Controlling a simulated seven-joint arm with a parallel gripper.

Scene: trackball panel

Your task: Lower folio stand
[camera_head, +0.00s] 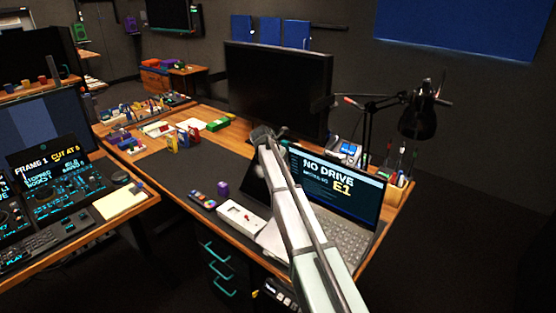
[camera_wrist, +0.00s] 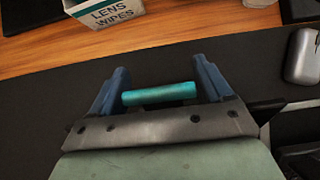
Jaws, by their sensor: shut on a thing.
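In the wrist view, my gripper (camera_wrist: 162,82) has its two blue fingers on either side of a short teal bar (camera_wrist: 160,94), which spans the gap between them. The bar lies crosswise over a dark mat (camera_wrist: 50,105). What the bar is fixed to is hidden. In the head view, my gripper (camera_head: 263,134) is at the far end of my pale arm, in front of the large black monitor. A dark slanted panel (camera_head: 256,188) shows just left of my arm, partly covered by it. I cannot tell whether it is the folio stand.
A laptop (camera_head: 345,190) reading "NO DRIVE" stands open right of my arm. A black desk lamp (camera_head: 418,118) stands behind it. In the wrist view, a lens wipes box (camera_wrist: 108,12) is beyond the fingers and a grey mouse (camera_wrist: 302,55) is at right.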

